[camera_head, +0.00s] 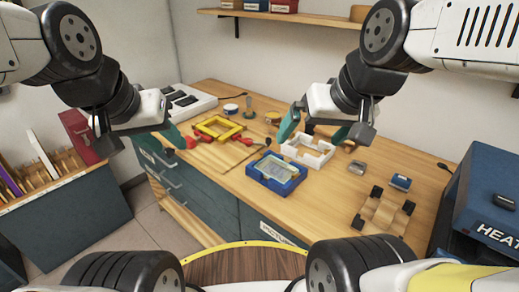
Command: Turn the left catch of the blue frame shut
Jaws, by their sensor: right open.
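The blue frame (294,183) lies on the wooden workbench near its front edge, with a pale, printed-looking panel inside it. Its catches are too small to tell apart, so I cannot see how the left one stands. My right gripper (322,132) is open above the bench, behind and to the right of the blue frame, over the white frame (320,158). My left gripper (163,140) hangs at the bench's left front edge, well left of the blue frame. Its teal fingers overlap in this view, so its opening is unclear. Neither gripper touches the blue frame.
A yellow frame (219,119) and red-handled tools (246,141) lie left of the blue frame. A wooden rack with black ends (383,212) and a small blue box (400,182) stand right. A large blue heater box (490,205) closes off the right side. Bare bench lies around (325,205).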

